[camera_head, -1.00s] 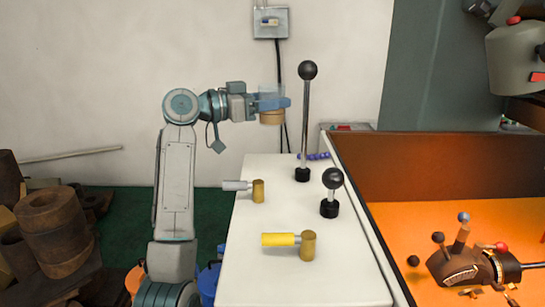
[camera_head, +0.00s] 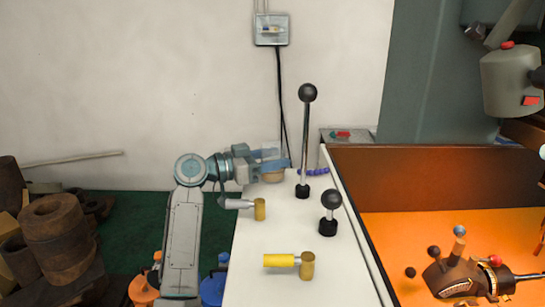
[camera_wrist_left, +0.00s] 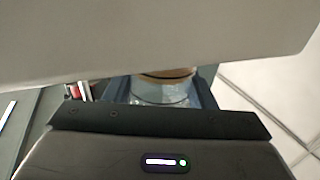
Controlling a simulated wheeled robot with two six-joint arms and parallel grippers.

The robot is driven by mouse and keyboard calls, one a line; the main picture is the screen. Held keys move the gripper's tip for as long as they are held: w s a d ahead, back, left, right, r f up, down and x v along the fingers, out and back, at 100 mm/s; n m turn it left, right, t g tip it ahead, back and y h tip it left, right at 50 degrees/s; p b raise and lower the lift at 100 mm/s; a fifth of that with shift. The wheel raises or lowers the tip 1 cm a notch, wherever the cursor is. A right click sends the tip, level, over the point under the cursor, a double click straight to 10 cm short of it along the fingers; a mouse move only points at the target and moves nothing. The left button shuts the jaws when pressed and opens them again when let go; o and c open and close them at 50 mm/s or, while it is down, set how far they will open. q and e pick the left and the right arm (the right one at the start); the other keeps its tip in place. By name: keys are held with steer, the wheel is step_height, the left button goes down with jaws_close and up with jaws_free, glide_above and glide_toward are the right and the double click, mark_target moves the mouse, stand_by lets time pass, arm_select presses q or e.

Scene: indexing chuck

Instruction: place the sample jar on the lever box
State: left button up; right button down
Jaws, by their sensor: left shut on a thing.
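The sample jar, clear with a tan band, is held in my left gripper (camera_head: 280,163). In the head view only the jar's tan part (camera_head: 272,177) shows clearly below the blue fingers. The jar (camera_wrist_left: 162,92) also shows between the fingers in the left wrist view. The lever box (camera_head: 290,225) is white-topped, with levers and handles on it. My left gripper is shut on the jar near the far left end of the top. I cannot tell whether the jar touches the top. My right gripper is not in view.
A tall black-knobbed lever (camera_head: 306,140) stands just right of the jar. A short black-knobbed lever (camera_head: 329,212), a grey handle (camera_head: 240,204) and a yellow handle (camera_head: 282,261) are nearer. A brown-walled orange tray (camera_head: 400,235) lies right of the box.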

arm_select(q)
steer(key=shift+f, duration=0.1)
steer(key=shift+f, duration=0.1)
steer(key=o, duration=1.1)
steer(key=shift+a+r, duration=0.1)
steer(key=shift+r, duration=0.1)
steer(key=b+v, duration=0.4)
steer(key=v, duration=0.8)
steer(key=shift+b, duration=0.35)
steer(key=shift+f, duration=0.1)
